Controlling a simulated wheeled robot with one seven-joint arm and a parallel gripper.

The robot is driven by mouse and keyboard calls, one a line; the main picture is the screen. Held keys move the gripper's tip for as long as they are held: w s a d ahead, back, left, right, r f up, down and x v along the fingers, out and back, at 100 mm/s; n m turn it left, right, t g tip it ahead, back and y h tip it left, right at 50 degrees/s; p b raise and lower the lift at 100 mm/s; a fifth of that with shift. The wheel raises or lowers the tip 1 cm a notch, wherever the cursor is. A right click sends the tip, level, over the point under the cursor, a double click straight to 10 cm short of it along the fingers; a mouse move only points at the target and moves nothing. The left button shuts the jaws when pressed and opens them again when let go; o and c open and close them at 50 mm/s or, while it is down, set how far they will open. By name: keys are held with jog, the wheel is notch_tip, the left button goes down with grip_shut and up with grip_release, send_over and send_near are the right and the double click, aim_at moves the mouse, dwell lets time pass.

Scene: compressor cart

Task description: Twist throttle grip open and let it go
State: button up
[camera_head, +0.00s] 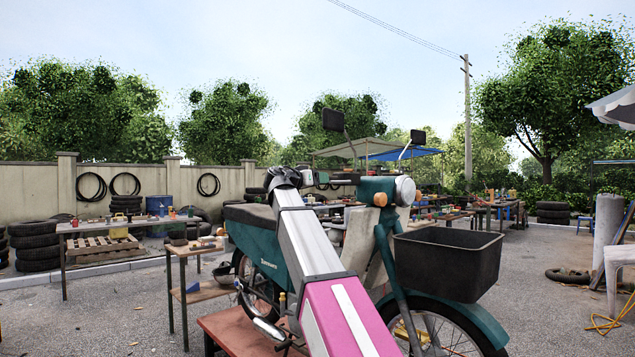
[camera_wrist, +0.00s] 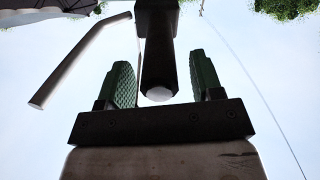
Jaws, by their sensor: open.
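The throttle grip (camera_wrist: 157,50) is a dark bar with a pale round end in the wrist view. It lies between the two green ridged fingers of my gripper (camera_wrist: 163,82). The fingers are open, with sky showing on both sides of the grip, so neither appears to press on it. A grey lever (camera_wrist: 80,60) slants beside the grip, outside the left finger. In the head view the teal motorbike (camera_head: 262,252) stands upright, and my silver and magenta arm reaches across it. My gripper and the grip are hard to make out there.
A black basket (camera_head: 447,265) is at the bike's front. Mirrors (camera_head: 333,120) rise above the handlebar. Work tables (camera_head: 120,226) and stacked tyres (camera_head: 35,248) stand left; open gravel (camera_head: 560,310) lies right.

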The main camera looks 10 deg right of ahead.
jog(key=shift+w+d, duration=0.1)
jog(key=shift+d, duration=0.05)
jog(key=c, duration=0.9)
jog(key=shift+n, duration=0.3)
jog(key=n, duration=0.5)
jog(key=shift+n, duration=0.3)
jog(key=n, duration=0.5)
jog(key=shift+n, duration=0.4)
